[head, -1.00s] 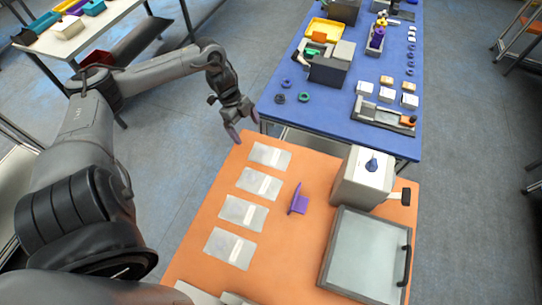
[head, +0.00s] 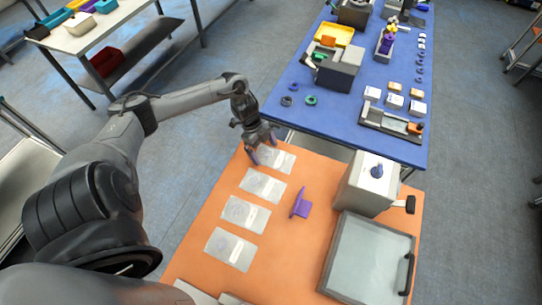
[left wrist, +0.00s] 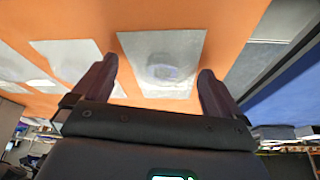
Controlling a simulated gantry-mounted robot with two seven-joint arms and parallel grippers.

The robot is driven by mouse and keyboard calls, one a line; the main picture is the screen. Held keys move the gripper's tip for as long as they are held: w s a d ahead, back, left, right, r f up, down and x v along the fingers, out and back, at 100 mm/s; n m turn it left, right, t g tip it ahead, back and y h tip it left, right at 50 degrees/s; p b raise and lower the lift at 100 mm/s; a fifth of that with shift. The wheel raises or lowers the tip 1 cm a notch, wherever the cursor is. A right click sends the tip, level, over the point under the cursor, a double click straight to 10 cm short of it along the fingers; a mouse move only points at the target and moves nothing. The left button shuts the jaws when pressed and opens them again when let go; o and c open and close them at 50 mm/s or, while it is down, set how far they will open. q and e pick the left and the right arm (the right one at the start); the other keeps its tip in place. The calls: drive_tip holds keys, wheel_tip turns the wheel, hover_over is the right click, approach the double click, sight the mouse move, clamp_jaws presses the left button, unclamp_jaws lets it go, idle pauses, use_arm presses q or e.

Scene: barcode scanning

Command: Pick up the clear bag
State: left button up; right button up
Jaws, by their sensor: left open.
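Several flat clear bags lie in a column on the orange tabletop (head: 200,272). The farthest clear bag (head: 279,160) is at the far left corner, partly hidden by my left gripper (head: 265,150). The gripper holds nothing. My right gripper does not show.
A purple stand (head: 300,204) sits right of the bags. A grey-white machine (head: 366,183) and a glass-topped box (head: 370,255) with a black handle take up the right side. A blue table (head: 340,115) with boxes and rings is beyond.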

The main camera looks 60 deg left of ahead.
use_arm(q)
drive_tip(key=shift+f, duration=0.2)
drive_tip(key=c, duration=0.7)
drive_tip(key=shift+c, duration=0.2)
